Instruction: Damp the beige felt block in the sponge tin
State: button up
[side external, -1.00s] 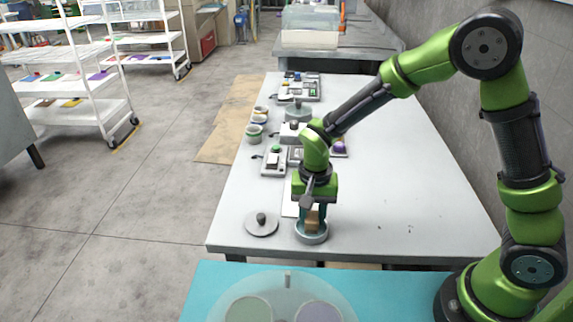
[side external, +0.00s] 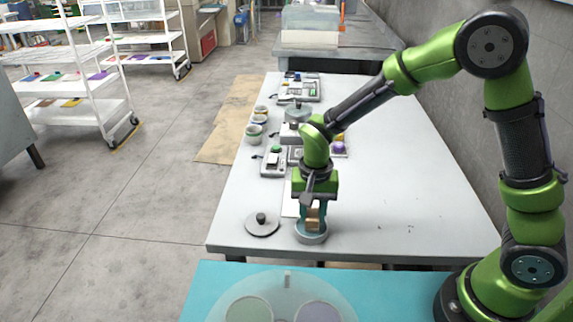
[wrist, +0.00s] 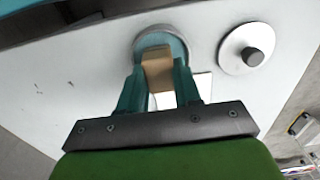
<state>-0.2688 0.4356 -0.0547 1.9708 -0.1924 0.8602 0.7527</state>
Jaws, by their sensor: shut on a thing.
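The beige felt block (side external: 313,217) is held between the fingers of my gripper (side external: 312,212), which is shut on it. The block also shows in the wrist view (wrist: 158,70) between the teal fingers. The sponge tin (side external: 311,237) is a round grey tin on the table, directly below the block. In the wrist view the tin's rim (wrist: 180,42) shows around the block's far end. The block's lower end is at or just above the tin's opening; I cannot tell whether it touches the sponge. The tin's lid (side external: 262,224), a grey disc with a dark knob, lies to the left of the tin.
The white table (side external: 390,190) is clear to the right of my gripper. Farther back stand small devices (side external: 274,160), several cups (side external: 255,133) and another lidded round tin (side external: 297,112). A teal surface (side external: 390,290) with a round clear plate is in front.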

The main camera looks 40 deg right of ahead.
aim_at(312, 214)
jog(key=shift+r, duration=3.05)
